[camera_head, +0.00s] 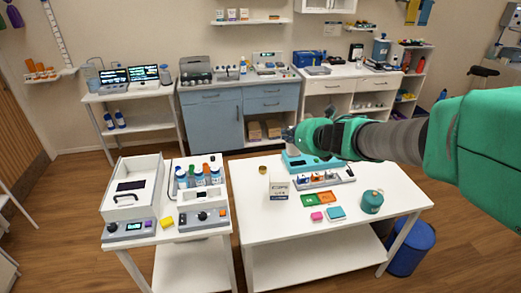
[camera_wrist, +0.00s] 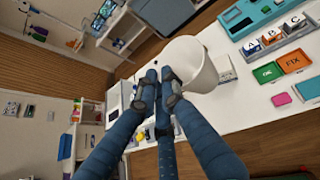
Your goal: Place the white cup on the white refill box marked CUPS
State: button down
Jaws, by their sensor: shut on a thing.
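The white cup (camera_wrist: 190,66) is at my gripper's fingertips (camera_wrist: 160,78) in the wrist view, tilted in the picture. The fingers are shut on its side near the rim. The white refill box (camera_head: 279,185) with dark lettering stands on that table, left of the coloured cards and nearer the camera than my gripper. A white box partly behind the cup in the wrist view (camera_wrist: 227,69) appears to be the same box.
The right table (camera_head: 258,222) also holds a teal device (camera_head: 297,166), a tray of lettered blocks (camera_head: 318,180), green and orange cards (camera_head: 318,198), a teal round container (camera_head: 371,201) and a small brown-gold lid (camera_head: 263,169). A left table carries bottles (camera_head: 199,177).

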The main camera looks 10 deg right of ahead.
notch_tip(320, 180, down, 21)
jog(key=shift+w+r, duration=0.1)
dwell(0.3)
jog(key=w+f, duration=0.1)
jog(key=w, duration=1.4)
jog(key=shift+w+d+f+b, duration=0.25)
jog(key=shift+w+d+b, duration=0.1)
jog(key=shift+w+b, duration=0.1)
jog(key=shift+s, duration=0.1)
jog(key=shift+f+b, duration=0.4)
jog(key=shift+f, duration=1.35)
jog(key=shift+f, duration=0.1)
jog(key=c, duration=2.3)
grip_release()
jog(key=o, duration=0.4)
